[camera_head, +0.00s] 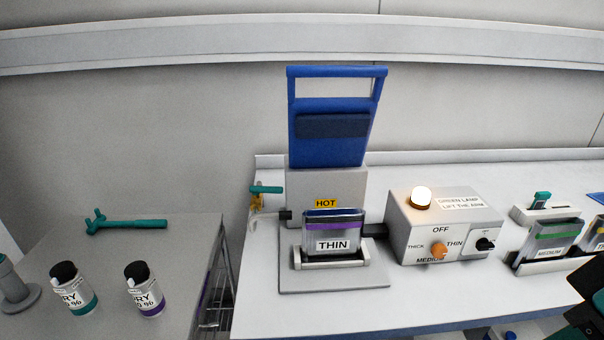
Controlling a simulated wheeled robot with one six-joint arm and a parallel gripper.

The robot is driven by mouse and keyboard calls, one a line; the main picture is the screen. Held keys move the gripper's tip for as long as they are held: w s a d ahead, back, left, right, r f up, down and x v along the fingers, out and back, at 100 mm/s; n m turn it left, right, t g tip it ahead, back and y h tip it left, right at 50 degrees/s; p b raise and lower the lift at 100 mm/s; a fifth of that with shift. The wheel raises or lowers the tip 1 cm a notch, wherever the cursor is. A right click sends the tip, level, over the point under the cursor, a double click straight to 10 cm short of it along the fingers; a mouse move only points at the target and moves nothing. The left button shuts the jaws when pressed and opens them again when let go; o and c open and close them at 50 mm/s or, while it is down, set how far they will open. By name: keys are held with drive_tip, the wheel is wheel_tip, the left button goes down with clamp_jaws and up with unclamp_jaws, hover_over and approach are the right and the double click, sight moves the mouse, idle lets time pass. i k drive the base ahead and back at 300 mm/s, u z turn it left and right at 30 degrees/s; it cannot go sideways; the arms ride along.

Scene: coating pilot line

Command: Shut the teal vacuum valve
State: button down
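The teal vacuum valve is a small brass body (257,202) with a teal lever (266,189), left of the grey HOT unit (327,188) in the head view. The lever lies about level and points right, toward the unit. A pale tube (262,216) curves below the brass body toward a dark fitting. I cannot tell from the lever alone whether the valve is open or shut. A dark part at the lower right edge (587,312) seems to belong to my arm, far from the valve. No fingertips can be made out there.
A loose teal tool (125,224) and two black-capped bottles (73,288) (145,289) are on the grey left table. A THIN cassette (333,236) stands before the blue-handled arm (334,120). A control box (432,226) with a lit lamp stands to its right.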

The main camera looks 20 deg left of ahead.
sight(255, 190)
drive_tip(key=u, duration=0.15)
drive_tip(key=i, duration=0.65)
drive_tip(key=u, duration=0.9)
drive_tip(key=i, duration=0.35)
drive_tip(key=u, duration=0.3)
